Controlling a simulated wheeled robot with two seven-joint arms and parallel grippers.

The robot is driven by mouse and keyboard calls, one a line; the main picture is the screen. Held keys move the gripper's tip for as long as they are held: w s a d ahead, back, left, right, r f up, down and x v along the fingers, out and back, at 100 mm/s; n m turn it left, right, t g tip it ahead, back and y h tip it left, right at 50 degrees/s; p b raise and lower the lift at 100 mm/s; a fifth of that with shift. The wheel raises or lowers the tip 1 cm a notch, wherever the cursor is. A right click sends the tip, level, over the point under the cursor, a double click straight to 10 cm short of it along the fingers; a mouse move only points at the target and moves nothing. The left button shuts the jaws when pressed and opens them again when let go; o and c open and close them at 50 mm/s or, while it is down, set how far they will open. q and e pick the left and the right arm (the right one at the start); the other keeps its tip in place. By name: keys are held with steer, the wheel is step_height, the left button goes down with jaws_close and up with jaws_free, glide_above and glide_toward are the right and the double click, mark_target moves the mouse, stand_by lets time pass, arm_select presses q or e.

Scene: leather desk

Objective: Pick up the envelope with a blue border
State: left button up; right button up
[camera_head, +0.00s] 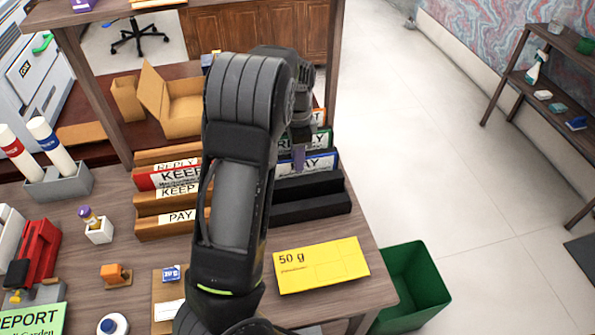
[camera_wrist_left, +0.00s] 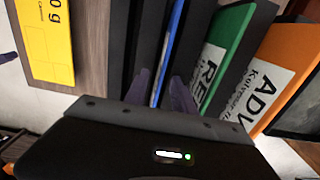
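The blue-bordered envelope (camera_head: 321,163), with a white label reading PAY, stands in the black rack (camera_head: 318,207) on the right half of the desk. In the left wrist view its blue edge (camera_wrist_left: 168,50) runs between my finger tips. My left gripper (camera_head: 300,157) is at the top of this envelope, pointing down. In the left wrist view the left gripper (camera_wrist_left: 160,92) is open, with one purple finger on each side of the blue edge and gaps visible. My left arm hides the left part of the rack.
A green envelope (camera_wrist_left: 226,55) and an orange envelope (camera_wrist_left: 282,72) stand close behind the blue one. A wooden rack (camera_head: 158,226) with a red envelope (camera_head: 160,179) is to the left. A yellow 50 g card (camera_head: 325,266) lies in front. A green bin (camera_head: 415,285) stands beside the desk.

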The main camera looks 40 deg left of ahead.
stand_by(0.3)
arm_select(q)
jaws_close()
stand_by(1.3)
